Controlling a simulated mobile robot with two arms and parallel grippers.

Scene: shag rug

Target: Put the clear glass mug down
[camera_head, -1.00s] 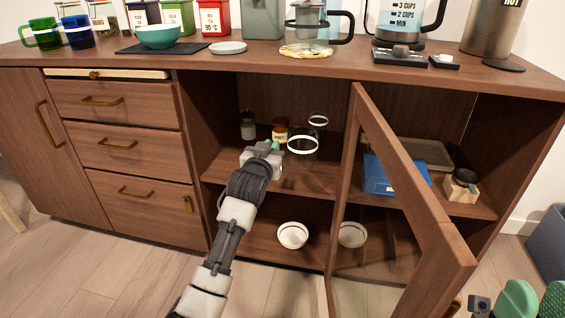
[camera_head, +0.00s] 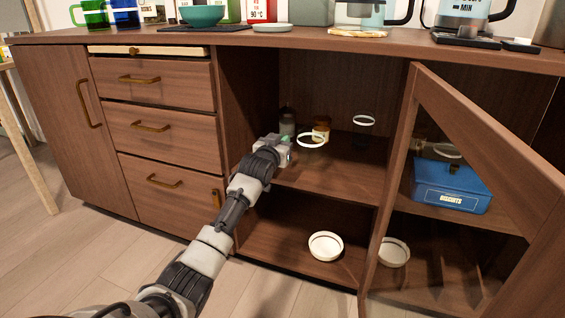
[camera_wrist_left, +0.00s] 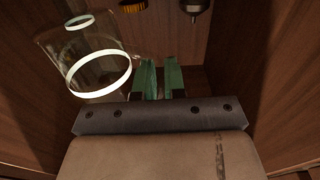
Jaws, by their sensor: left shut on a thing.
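The clear glass mug (camera_head: 311,141) shows mostly as a white rim ring inside the open cabinet, above the middle shelf (camera_head: 335,178). My left gripper (camera_head: 286,148) is at its left side and shut on it. The part between the fingers is hard to see. I cannot tell whether the mug's base touches the shelf. My right gripper is out of view.
Behind the mug stand another white-rimmed glass (camera_head: 363,120), a brown jar (camera_head: 321,128) and a grey-topped bottle (camera_head: 287,122). The open glass door (camera_head: 462,150) is at the right, with a blue biscuit tin (camera_head: 452,187) behind it. White bowls (camera_head: 325,246) are below.

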